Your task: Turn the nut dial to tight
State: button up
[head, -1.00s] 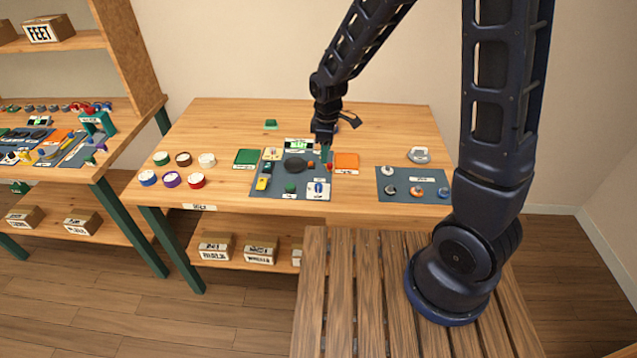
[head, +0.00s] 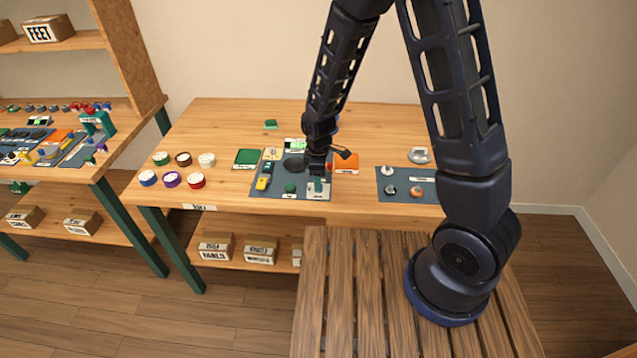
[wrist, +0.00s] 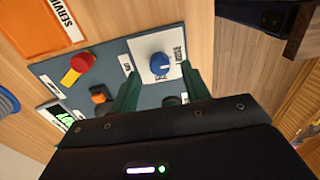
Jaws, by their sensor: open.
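A blue dial (wrist: 160,66) sits on a white plate with small labels whose words I cannot read for sure. I take it as the nut dial. The plate is on a grey-blue mat (wrist: 100,68), which also shows on the table in the head view (head: 276,189). My gripper (wrist: 158,76) is open, with one green finger on each side of the dial in the wrist view. I cannot tell whether the fingers reach down to it. In the head view my gripper (head: 317,184) hangs over the mat's right part and mostly hides the dial.
A red and yellow knob (wrist: 78,68) and an orange knob (wrist: 99,94) stand near the dial. An orange tray (wrist: 40,28) lies beside the mat. In the head view, a second mat (head: 401,195) with several knobs is to the right, and several round tins (head: 171,179) are to the left.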

jog(key=shift+f, duration=1.15)
jog(key=c, duration=1)
